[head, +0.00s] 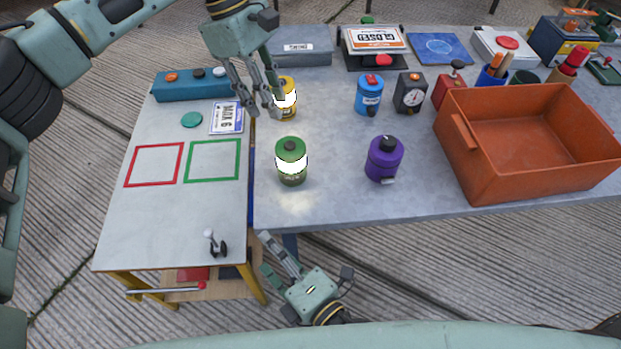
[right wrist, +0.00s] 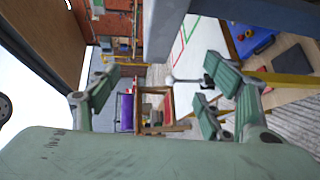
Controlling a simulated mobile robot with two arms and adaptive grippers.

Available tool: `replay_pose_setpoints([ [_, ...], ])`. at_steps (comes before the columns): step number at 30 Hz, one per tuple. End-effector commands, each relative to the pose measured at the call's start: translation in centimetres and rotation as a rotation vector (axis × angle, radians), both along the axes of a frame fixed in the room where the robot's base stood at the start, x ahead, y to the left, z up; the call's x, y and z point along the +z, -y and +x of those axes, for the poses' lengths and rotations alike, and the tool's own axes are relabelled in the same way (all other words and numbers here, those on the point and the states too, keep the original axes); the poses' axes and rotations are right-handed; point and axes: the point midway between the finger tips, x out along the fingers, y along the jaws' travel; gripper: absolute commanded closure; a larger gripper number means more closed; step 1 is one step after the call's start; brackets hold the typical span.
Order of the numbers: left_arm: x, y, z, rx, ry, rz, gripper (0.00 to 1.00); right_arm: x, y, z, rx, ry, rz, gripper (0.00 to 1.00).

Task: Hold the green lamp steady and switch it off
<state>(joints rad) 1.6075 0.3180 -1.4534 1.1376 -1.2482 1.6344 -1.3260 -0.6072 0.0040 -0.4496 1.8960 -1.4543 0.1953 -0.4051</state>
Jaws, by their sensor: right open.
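The green lamp (head: 291,175) stands upright near the table's front left, with a dark knob on its green top and a bright white glowing band. My left gripper (head: 263,108) is above and behind it, fingers pointing down and spread, with nothing between them. It partly covers the glowing yellow lamp (head: 287,84) behind. My right gripper (head: 284,262) is low in front of the table's front edge, apart from the green lamp. In the right wrist view its fingers (right wrist: 163,95) are wide apart and empty. The green lamp cannot be made out there.
A purple lamp (head: 384,160) stands right of the green lamp; a blue lamp (head: 369,96) and a black dial box (head: 410,92) stand behind. An orange crate (head: 480,180) fills the right. The left side table (head: 150,225) has a small lever (head: 212,243) near its front edge.

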Motion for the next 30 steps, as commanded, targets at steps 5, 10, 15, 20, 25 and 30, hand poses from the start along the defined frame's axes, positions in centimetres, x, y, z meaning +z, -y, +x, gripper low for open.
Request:
replay_pose_setpoints([
  [5,0.0,0.0,0.0,0.0,0.0,0.0,0.69,7.9,-0.7,0.4,0.065,0.29,-0.183,0.28],
  [10,0.0,0.0,0.0,0.0,0.0,0.0,0.69,10.4,1.6,4.3,0.076,0.632,-0.587,0.28],
  [15,0.0,0.0,0.0,0.0,0.0,0.0,0.69,10.2,4.7,8.4,0.064,0.871,-0.967,0.28],
  [20,0.0,0.0,0.0,0.0,0.0,0.0,0.69,8.2,7.6,11.3,0.06,0.942,-1.177,0.28],
  [25,0.0,0.0,0.0,0.0,0.0,0.0,0.69,7.8,8.6,12.7,0.052,0.961,-1.248,0.28],
  [30,0.0,0.0,0.0,0.0,0.0,0.0,0.69,7.8,7.6,14.3,0.05,0.96,-1.247,0.28],
])
